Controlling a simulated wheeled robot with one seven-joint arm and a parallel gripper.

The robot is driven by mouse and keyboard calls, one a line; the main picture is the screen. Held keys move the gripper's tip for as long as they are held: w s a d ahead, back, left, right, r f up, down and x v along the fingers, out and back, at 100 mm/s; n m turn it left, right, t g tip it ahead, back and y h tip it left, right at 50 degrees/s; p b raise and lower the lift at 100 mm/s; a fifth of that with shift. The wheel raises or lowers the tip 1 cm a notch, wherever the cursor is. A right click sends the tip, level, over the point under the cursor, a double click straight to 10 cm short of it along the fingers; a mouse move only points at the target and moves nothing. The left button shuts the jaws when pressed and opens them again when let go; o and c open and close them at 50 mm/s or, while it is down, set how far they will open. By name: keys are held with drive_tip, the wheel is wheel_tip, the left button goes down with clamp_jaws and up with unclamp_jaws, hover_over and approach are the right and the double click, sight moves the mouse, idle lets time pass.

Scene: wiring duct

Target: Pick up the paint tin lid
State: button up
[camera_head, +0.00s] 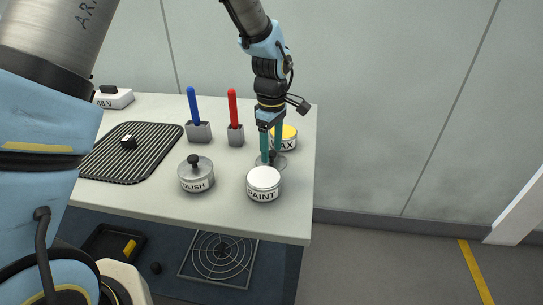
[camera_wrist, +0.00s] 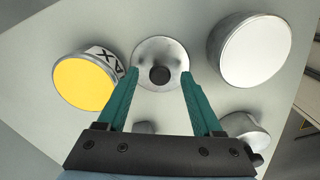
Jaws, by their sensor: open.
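The paint tin (camera_head: 264,184) is a metal tin labelled PAINT with a white top surface, near the table's right front; its white top also shows in the wrist view (camera_wrist: 252,50). A loose metal lid (camera_head: 282,162) with a dark knob lies on the table just behind it, partly hidden by my fingers. In the wrist view the round lid (camera_wrist: 146,62) and its black knob (camera_wrist: 160,75) show clearly. My gripper (camera_head: 271,160) points down over this lid, its teal fingers open on either side of the knob. In the wrist view the open fingers (camera_wrist: 160,78) appear clear of the knob.
A WAX tin (camera_head: 288,136) with yellow contents stands right behind my gripper. A POLISH tin (camera_head: 196,178) with its knobbed lid on stands left of the paint tin. Blue (camera_head: 193,104) and red (camera_head: 233,108) handled tools stand in grey holders farther back. A black ribbed mat (camera_head: 120,160) lies left.

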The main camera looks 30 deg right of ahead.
drive_tip(key=shift+f, duration=0.3)
drive_tip(key=shift+c, duration=0.4)
clamp_jaws()
